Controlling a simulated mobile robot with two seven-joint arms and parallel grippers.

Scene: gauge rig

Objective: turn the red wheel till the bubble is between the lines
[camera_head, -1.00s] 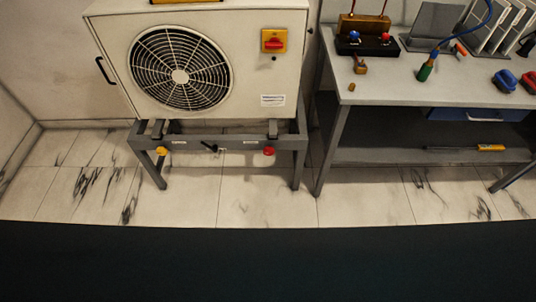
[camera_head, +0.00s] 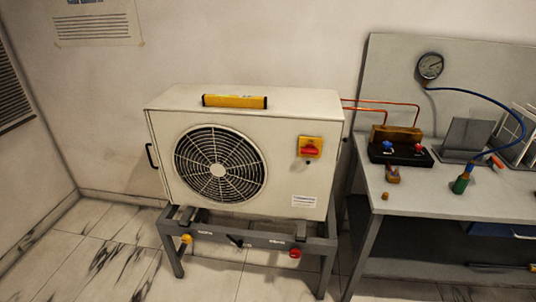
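The red wheel (camera_head: 295,253) is a small round knob under the right front of the grey stand (camera_head: 260,242). A yellow spirit level (camera_head: 235,101) lies on top of the white fan unit (camera_head: 165,140), which rests on the stand. The level's bubble and lines are too small to make out. A yellow wheel (camera_head: 186,238) sits under the left front of the stand. Neither of my grippers shows in this view.
A grey workbench (camera_head: 440,205) stands at the right with a black valve block (camera_head: 400,154), a round gauge (camera_head: 431,66) on its back panel and a blue hose (camera_head: 490,97). A red switch (camera_head: 309,148) is on the unit. The floor at the left is clear.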

